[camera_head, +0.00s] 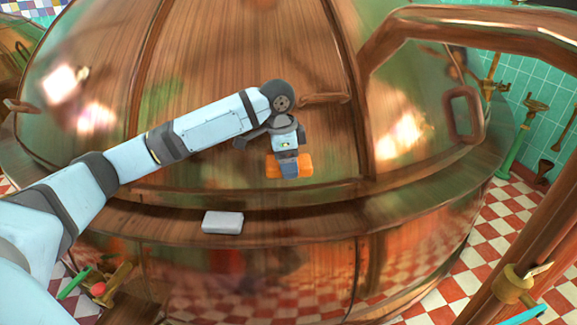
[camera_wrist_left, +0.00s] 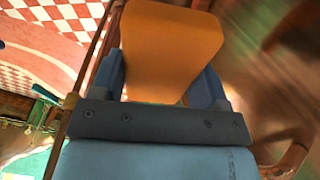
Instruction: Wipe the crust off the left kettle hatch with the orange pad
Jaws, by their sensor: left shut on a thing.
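A large copper kettle (camera_head: 110,135) fills the head view. Its hatch (camera_head: 225,60) is the panel between dark seams, with a copper handle (camera_head: 325,99). My left gripper (camera_head: 287,166) is in front of the hatch's lower part, shut on the orange pad (camera_head: 304,165). The pad shows on both sides of the fingers, and it also fills the upper middle of the left wrist view (camera_wrist_left: 170,45) between the blue fingers. I cannot tell whether the pad touches the copper. I cannot make out crust clearly among the reflections. My right gripper is not in view.
A white block (camera_head: 222,222) lies on the kettle's copper ledge (camera_head: 330,205), below and left of my left gripper. A thick copper pipe (camera_head: 375,45) arches at the right. Valves (camera_head: 520,120) stand by the green tiled wall. The floor is red and white checks.

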